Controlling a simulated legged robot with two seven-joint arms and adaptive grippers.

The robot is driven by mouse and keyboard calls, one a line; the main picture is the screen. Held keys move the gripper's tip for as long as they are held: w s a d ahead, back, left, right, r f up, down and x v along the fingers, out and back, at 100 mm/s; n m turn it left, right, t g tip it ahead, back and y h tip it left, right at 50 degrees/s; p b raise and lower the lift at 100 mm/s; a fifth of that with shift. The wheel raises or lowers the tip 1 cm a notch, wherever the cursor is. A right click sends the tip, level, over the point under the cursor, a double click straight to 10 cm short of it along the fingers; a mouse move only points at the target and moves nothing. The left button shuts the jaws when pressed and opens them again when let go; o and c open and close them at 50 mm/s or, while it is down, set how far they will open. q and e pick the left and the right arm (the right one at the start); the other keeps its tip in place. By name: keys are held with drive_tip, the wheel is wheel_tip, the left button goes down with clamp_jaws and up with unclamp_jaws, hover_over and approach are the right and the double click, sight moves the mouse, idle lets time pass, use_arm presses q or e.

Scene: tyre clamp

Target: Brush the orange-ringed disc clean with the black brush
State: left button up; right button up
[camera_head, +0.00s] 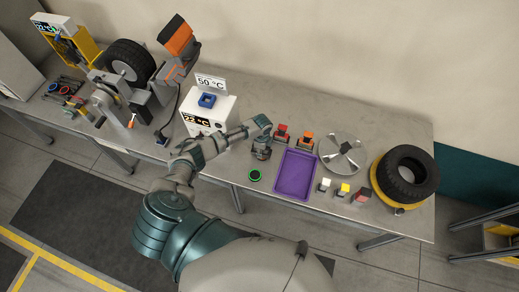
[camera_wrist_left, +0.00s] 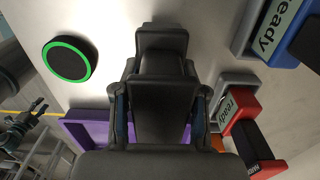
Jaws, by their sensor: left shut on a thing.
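My left gripper (camera_head: 262,148) is shut on a dark thing, which I take to be the black brush; the fingers hide most of it. In the left wrist view, the gripper (camera_wrist_left: 160,95) fills the middle. A black disc (camera_head: 255,175) lies on the table close in front of the gripper, near the table's front edge. It also shows in the left wrist view (camera_wrist_left: 70,60), apart from the fingers. Its ring looks green, not orange; I see no orange-ringed disc. A dark jointed shape at the wrist view's left edge may be my right gripper, but its jaws are unclear.
A purple tray (camera_head: 295,176) lies right of the gripper. A red block (camera_head: 282,131) and an orange block (camera_head: 305,138) stand behind it. A silver disc (camera_head: 342,154) and a tyre (camera_head: 408,175) lie farther right. A white device (camera_head: 208,113) stands left.

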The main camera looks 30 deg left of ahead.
use_arm(q)
drive_tip(key=shift+w+d, duration=0.25)
drive_tip(key=shift+d, duration=0.75)
drive_tip(key=shift+s+a+p, duration=0.1)
drive_tip(key=shift+a+p, duration=0.3)
drive_tip(key=shift+p, duration=0.05)
drive_tip(key=shift+s+a, duration=0.15)
drive_tip(key=shift+a, duration=0.45)
drive_tip(key=shift+s+a, duration=0.15)
drive_tip(key=shift+a, duration=0.45)
drive_tip(key=shift+w+d, duration=0.2)
drive_tip(key=shift+d, duration=0.6)
drive_tip(key=shift+r, duration=0.1)
drive_tip(key=shift+r, duration=2.95)
